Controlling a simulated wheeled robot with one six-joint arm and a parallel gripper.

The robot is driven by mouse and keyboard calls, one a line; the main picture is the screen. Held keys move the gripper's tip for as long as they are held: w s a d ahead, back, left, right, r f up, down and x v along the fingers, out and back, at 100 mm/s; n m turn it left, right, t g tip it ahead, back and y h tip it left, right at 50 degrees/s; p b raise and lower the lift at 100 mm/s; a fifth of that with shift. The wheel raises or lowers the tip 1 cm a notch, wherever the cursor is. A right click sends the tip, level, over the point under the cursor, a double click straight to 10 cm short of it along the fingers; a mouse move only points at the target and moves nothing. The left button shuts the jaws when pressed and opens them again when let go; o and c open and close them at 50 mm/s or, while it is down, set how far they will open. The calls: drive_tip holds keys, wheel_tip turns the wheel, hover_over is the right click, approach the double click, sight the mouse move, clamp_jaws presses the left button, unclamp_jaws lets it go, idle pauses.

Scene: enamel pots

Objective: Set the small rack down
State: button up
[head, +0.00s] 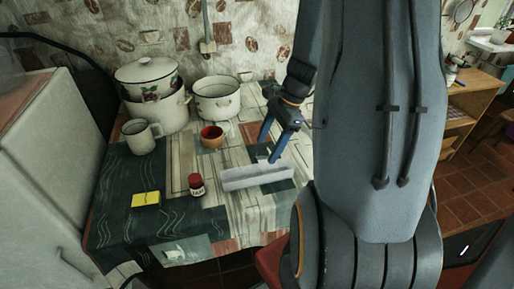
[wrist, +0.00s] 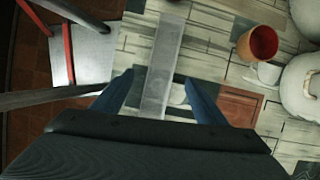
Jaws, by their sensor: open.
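The small rack (head: 258,177) is a long pale grey bar. It lies on the patterned cloth near the front right of the table, and also shows in the wrist view (wrist: 164,55), running up from between my fingers. My gripper (head: 269,150) is open, with blue fingers over the table just behind the rack's right part. In the wrist view my gripper (wrist: 159,80) has one finger on each side of the rack, with a visible gap to each. The rack's near end is partly hidden by my gripper body in that view.
The table's front edge is close to the rack.

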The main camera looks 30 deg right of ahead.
drive_tip(key=s+a+r+n+h, duration=0.2)
drive_tip(key=s+a+r+n, duration=0.1)
drive_tip(key=a+n, duration=0.5)
drive_tip(key=s+a+r+n+h, duration=0.2)
drive_tip(key=a+n, duration=0.6)
drive_tip(key=n, duration=0.4)
drive_tip(key=shift+s+a+r, duration=0.15)
drive_tip(key=shift+s+r, duration=0.4)
drive_tip(key=shift+r, duration=0.8)
